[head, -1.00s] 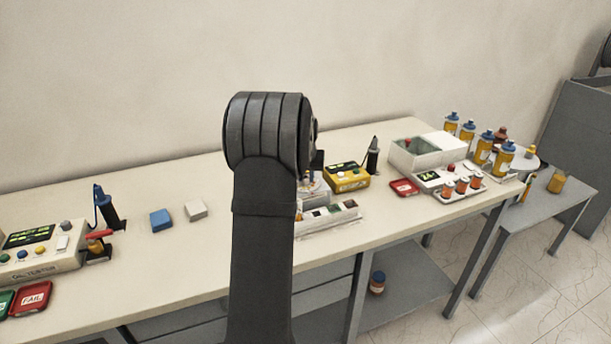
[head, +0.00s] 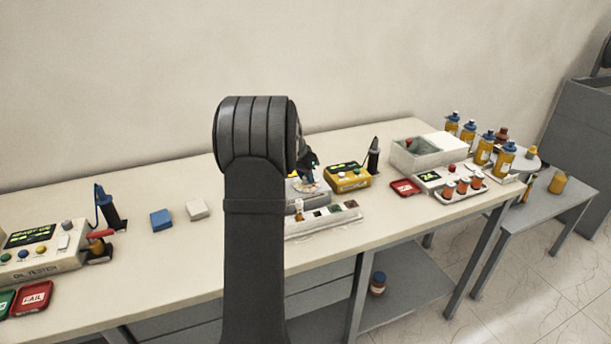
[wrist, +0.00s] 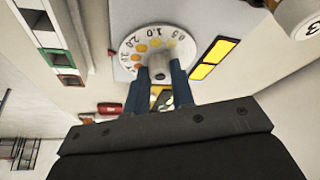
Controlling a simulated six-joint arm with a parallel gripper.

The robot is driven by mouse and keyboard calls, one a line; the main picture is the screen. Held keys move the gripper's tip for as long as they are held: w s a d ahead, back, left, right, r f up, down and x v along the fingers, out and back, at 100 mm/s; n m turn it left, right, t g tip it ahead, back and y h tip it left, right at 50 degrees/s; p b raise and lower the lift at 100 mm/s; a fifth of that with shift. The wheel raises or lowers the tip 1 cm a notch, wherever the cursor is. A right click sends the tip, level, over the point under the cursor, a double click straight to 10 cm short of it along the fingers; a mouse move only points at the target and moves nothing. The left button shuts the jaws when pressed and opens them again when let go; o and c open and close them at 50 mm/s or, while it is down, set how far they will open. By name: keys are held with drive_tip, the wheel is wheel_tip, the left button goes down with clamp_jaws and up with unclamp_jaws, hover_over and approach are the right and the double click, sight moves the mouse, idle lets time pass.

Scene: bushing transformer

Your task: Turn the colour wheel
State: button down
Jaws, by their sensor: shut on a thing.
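The colour wheel (wrist: 130,50) is a white disc with numbers and yellow to orange dots round its face, in the upper middle of the wrist view. My gripper (wrist: 158,72) is shut on a small grey knob (wrist: 156,74) at the wheel's centre, with one blue-grey finger on each side. In the head view the wheel (head: 308,187) shows only in part beside my arm, which hides the rest. My gripper's dark end (head: 308,160) shows just above it.
A yellow meter (head: 348,178) and a black probe in a stand (head: 373,158) are right of the wheel.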

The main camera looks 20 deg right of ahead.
idle(0.3)
drive_tip(key=c, duration=1.2)
unclamp_jaws()
drive_tip(key=shift+c, duration=0.2)
drive_tip(key=shift+r, duration=0.1)
drive_tip(key=v, duration=1.7)
drive_tip(key=shift+w, duration=0.1)
drive_tip(key=x, duration=1.7)
